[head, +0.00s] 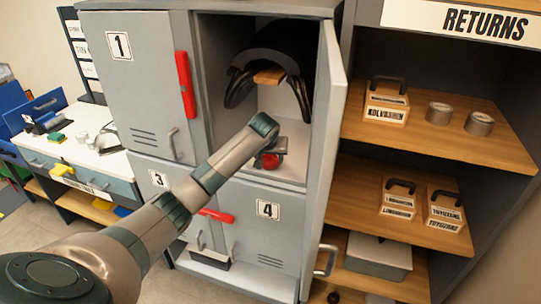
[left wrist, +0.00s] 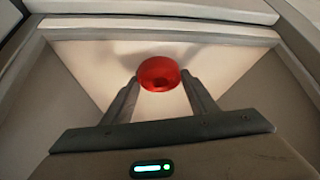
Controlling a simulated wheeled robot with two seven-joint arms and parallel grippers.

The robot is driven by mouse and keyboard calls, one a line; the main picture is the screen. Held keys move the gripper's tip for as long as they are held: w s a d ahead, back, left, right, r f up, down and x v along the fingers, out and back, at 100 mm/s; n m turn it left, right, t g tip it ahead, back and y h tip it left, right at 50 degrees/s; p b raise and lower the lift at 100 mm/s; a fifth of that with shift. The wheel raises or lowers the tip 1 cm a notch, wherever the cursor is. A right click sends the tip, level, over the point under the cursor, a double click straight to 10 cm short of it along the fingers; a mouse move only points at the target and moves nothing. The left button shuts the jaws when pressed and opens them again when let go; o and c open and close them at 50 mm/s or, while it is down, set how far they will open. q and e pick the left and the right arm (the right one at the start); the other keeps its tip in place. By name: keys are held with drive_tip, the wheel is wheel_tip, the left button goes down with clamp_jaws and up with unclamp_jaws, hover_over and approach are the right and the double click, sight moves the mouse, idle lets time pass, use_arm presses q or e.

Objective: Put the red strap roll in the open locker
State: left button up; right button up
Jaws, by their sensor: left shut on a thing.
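The red strap roll (head: 270,160) shows at the end of my left arm in the head view, partly hidden by the gripper. It also shows in the left wrist view (left wrist: 159,74), between the fingertips. My left gripper (left wrist: 160,85) is shut on the roll. The gripper (head: 273,157) is at the opening of the open locker (head: 292,137), low over its pale floor. I cannot tell whether the roll touches the floor. The locker's door (head: 325,150) stands open to the right. My right gripper is not in view.
A dark saddle (head: 272,62) sits on a wooden support in the upper part of the open locker. Lockers 1 (head: 135,85), 3 and 4 (head: 262,240) are shut. A wooden returns shelf (head: 440,130) with labelled boxes and tins stands at the right. A workbench is at the left.

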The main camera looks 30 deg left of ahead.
use_arm(q)
drive_tip(key=shift+w+a+r+p, duration=0.1)
drive_tip(key=shift+w+a+p, duration=0.25)
drive_tip(key=shift+w, duration=0.5)
drive_tip(key=shift+w+a+p, duration=0.25)
drive_tip(key=shift+w+a, duration=0.2)
drive_tip(key=shift+w, duration=0.4)
drive_tip(key=shift+s+f+p, duration=0.1)
drive_tip(key=shift+f+p, duration=0.35)
drive_tip(key=shift+f, duration=0.4)
drive_tip(key=shift+f, duration=0.15)
drive_tip(key=o, duration=1.1)
drive_tip(key=shift+o, duration=0.2)
drive_tip(key=shift+r, duration=0.2)
